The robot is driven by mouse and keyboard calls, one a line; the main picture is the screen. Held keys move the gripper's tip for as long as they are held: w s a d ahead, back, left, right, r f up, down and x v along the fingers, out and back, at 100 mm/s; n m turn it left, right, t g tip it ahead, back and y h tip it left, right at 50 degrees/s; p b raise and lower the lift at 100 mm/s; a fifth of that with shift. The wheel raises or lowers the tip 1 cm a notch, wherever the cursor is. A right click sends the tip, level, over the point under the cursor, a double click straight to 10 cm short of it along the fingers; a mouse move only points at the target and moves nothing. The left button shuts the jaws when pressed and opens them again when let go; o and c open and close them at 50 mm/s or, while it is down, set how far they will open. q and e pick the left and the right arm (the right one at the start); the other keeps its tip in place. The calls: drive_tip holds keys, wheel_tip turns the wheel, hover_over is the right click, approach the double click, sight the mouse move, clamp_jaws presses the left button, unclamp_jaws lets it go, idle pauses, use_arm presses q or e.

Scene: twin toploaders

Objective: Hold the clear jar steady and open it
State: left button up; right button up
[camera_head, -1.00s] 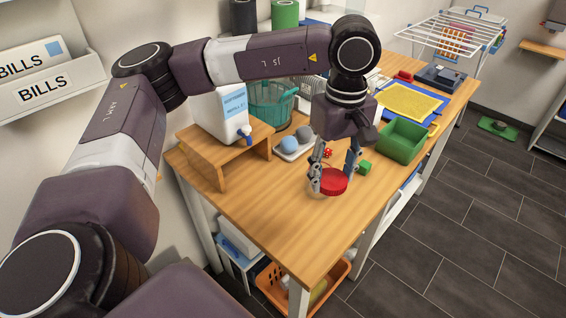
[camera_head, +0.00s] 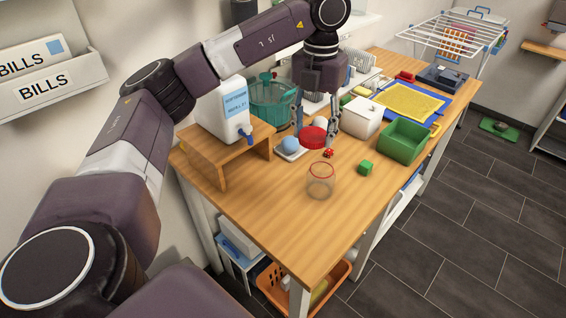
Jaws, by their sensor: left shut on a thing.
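The clear jar (camera_head: 321,185) stands upright and open on the wooden table near its front edge. A thin red ring runs round its rim, and it looks empty. My left gripper (camera_head: 316,131) is shut on the red lid (camera_head: 313,138), with a finger on either side. It holds the lid in the air, apart from the jar and farther back over the table. No gripper touches the jar. My right gripper is not in view.
A red die (camera_head: 328,153) and a green cube (camera_head: 366,168) lie near the jar. A white tray (camera_head: 287,156) with a blue ball (camera_head: 290,144), a wooden stand (camera_head: 205,167), a white box (camera_head: 362,117) and a green bin (camera_head: 403,141) stand around. The front tabletop is bare.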

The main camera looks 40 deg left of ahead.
use_arm(q)
drive_tip(key=a+n, duration=0.4)
drive_tip(key=n, duration=1.1)
hover_over(291, 187)
wheel_tip(291, 187, down, 16)
drive_tip(key=shift+f+p, duration=0.1)
drive_tip(key=shift+p, duration=0.25)
wheel_tip(291, 187, down, 4)
drive_tip(key=shift+p, duration=0.45)
drive_tip(key=shift+f, duration=0.1)
drive_tip(key=shift+f, duration=0.1)
